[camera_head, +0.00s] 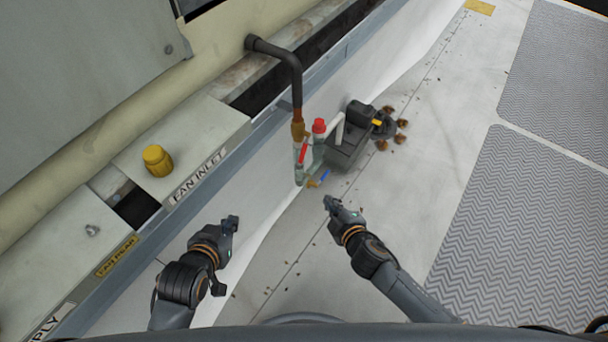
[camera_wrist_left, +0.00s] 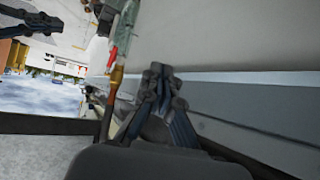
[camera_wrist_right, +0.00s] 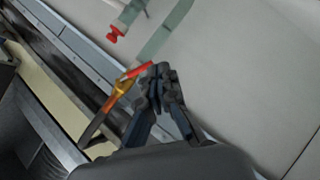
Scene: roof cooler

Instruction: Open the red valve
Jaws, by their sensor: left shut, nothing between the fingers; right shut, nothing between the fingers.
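A red lever handle (camera_head: 303,153) sits on the brass-ended pipework below a dark bent pipe (camera_head: 290,75). It also shows in the left wrist view (camera_wrist_left: 112,57) and in the right wrist view (camera_wrist_right: 137,71). A red cap or knob (camera_head: 319,126) tops the pipe beside it. My left gripper (camera_head: 231,222) is shut and empty, low and left of the lever. My right gripper (camera_head: 329,202) is shut and empty, below and right of the lever. In the right wrist view its fingertips appear close to the lever; whether they touch it I cannot tell.
A blue handle (camera_head: 324,175) sits lower on the pipework. A yellow cap (camera_head: 157,160) sits on the cooler's ledge at left. Grey walkway mats (camera_head: 520,220) lie at right; the floor between is mostly clear.

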